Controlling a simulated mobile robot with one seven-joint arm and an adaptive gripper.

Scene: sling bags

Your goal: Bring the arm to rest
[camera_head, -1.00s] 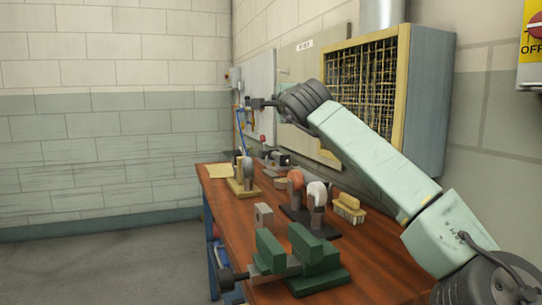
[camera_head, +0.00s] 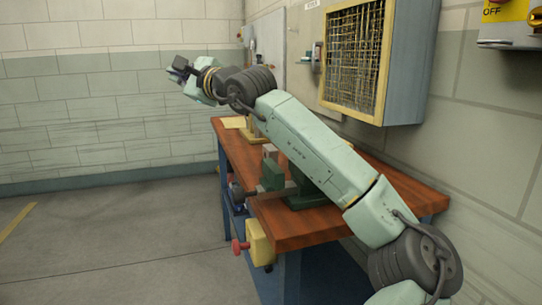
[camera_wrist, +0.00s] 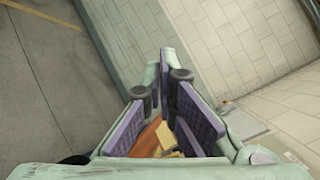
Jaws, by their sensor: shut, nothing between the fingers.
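My gripper (camera_head: 177,70) is at the upper left end of my arm in the head view. It is raised in the air, left of the workbench and clear of it, with the block wall behind. In the wrist view my gripper (camera_wrist: 166,62) has its purple-padded fingers drawn together at the tips. Nothing shows between them. My arm stretches from the lower right across the bench and hides much of its top.
The wooden workbench (camera_head: 290,232) carries a green vise (camera_head: 272,176), partly hidden by my arm. A yellow box with a red knob (camera_head: 259,243) sticks out at its front corner. A yellow-framed cabinet (camera_head: 352,58) hangs on the right wall. The floor (camera_head: 110,240) on the left is open.

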